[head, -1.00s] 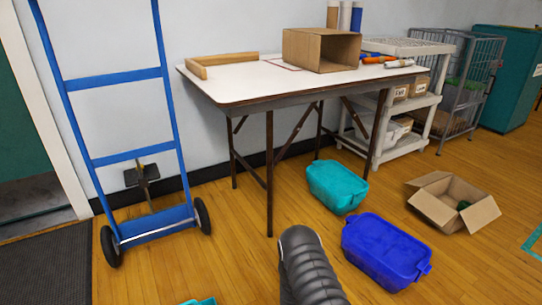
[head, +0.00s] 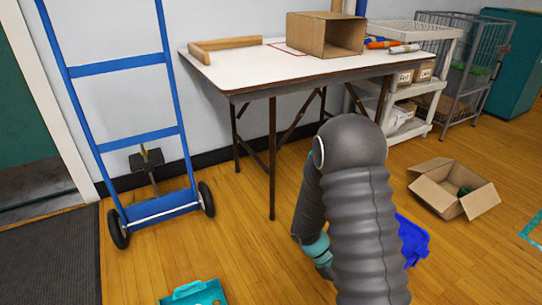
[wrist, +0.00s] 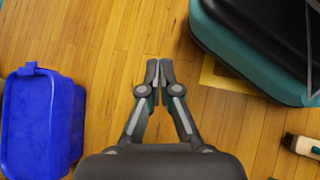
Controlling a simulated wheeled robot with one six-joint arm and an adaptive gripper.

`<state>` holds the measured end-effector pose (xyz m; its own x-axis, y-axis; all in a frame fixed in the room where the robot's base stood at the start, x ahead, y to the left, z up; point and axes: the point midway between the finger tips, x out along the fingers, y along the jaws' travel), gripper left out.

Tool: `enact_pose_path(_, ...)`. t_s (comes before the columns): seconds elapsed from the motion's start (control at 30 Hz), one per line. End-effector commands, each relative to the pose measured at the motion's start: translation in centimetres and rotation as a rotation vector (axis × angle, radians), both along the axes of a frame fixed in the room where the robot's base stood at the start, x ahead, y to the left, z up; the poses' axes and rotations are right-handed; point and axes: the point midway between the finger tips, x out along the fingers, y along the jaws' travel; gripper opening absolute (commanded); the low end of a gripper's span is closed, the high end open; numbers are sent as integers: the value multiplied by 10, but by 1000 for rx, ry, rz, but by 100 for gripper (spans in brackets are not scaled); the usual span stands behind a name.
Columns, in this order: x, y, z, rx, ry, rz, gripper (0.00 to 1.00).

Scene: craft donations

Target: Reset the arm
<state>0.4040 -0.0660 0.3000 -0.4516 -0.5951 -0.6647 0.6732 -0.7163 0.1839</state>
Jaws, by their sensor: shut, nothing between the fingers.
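My gripper (wrist: 160,72) shows in the wrist view with its two fingers together and nothing between them. It points down over bare wooden floor. A blue bin (wrist: 38,122) lies to its left, apart from the fingers. In the head view my grey ribbed arm stands large in the middle, bent at the top, with its far part hanging down behind. The gripper itself is hidden there. The arm covers most of the blue bin (head: 413,243), whose right end shows.
A white-topped table (head: 240,75) with an open cardboard box (head: 325,35) stands behind the arm. A blue hand truck (head: 128,138) is at left. An open carton (head: 440,195) lies on the floor at right. A teal container (head: 190,292) shows at the bottom edge.

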Motion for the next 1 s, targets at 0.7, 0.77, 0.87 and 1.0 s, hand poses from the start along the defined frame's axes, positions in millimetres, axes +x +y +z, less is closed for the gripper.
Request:
enact_pose_path(0.7,-38,61,184,355,-547,-416,0)
enact_pose_path(0.77,-43,64,199,383,-591,-440,0)
enact_pose_path(0.87,-50,69,222,430,-666,-476,0)
enact_pose_path(1.0,-62,74,254,490,-767,-516,0)
